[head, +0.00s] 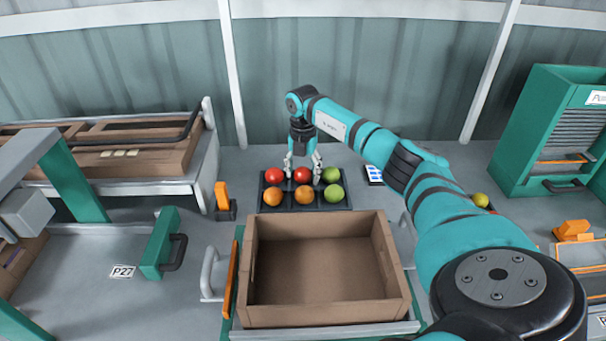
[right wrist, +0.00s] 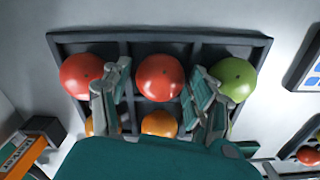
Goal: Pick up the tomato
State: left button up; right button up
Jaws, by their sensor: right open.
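My left gripper is not in view.
An empty brown crate (head: 322,314) stands in front of the tray. An orange-topped block (head: 222,197) is left of the tray, and a small blue-marked panel (head: 374,174) is to its right. A green cabinet (head: 522,130) stands at the far right.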

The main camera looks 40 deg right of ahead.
jog(key=c, duration=0.6)
